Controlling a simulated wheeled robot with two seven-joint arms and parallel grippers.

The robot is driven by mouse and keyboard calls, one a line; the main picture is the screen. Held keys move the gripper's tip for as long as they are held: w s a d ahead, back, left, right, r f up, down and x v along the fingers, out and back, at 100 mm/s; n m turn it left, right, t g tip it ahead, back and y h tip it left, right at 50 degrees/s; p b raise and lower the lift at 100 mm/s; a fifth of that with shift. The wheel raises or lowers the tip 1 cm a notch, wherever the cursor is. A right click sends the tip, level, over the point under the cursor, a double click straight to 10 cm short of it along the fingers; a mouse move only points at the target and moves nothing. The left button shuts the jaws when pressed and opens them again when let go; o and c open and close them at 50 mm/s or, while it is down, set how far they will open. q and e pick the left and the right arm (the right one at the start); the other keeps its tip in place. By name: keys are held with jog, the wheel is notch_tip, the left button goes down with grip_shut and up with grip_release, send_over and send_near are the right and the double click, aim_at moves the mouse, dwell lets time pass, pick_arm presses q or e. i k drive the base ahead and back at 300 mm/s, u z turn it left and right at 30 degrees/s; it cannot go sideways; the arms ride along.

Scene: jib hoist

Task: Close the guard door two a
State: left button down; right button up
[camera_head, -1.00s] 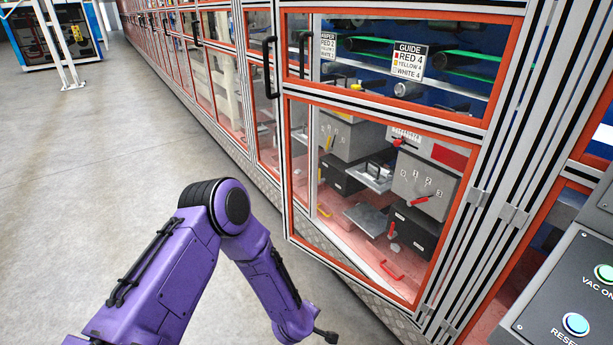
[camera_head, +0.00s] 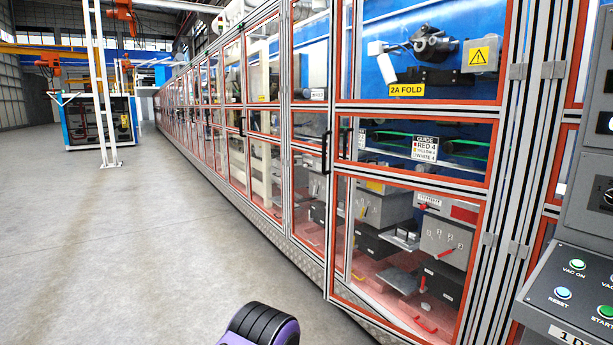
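The guard door two A (camera_head: 410,187) is a tall glazed door with an orange-edged silver frame. A yellow "2A FOLD" label (camera_head: 407,90) shows through its upper pane. Its black handle (camera_head: 325,152) is on the left edge, and its hinges (camera_head: 488,240) are on the right. A silver post (camera_head: 349,225) shows through the glass just inside the left edge. The door seems slightly ajar, but the gap is hard to judge. Only a purple and black joint of my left arm shows at the bottom edge. Neither gripper is in view.
A control panel (camera_head: 565,310) with lit buttons stands close at the right. More glazed doors run back to the left. Grey floor (camera_head: 150,240) is open on the left. A white post (camera_head: 103,90) and a blue-framed cabinet (camera_head: 100,120) stand farther back.

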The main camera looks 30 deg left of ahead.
aim_at(500, 112)
jog(key=u, duration=0.85)
jog(key=i, duration=1.4)
jog(key=z, duration=0.5)
jog(key=i, duration=0.65)
jog(key=z, duration=0.5)
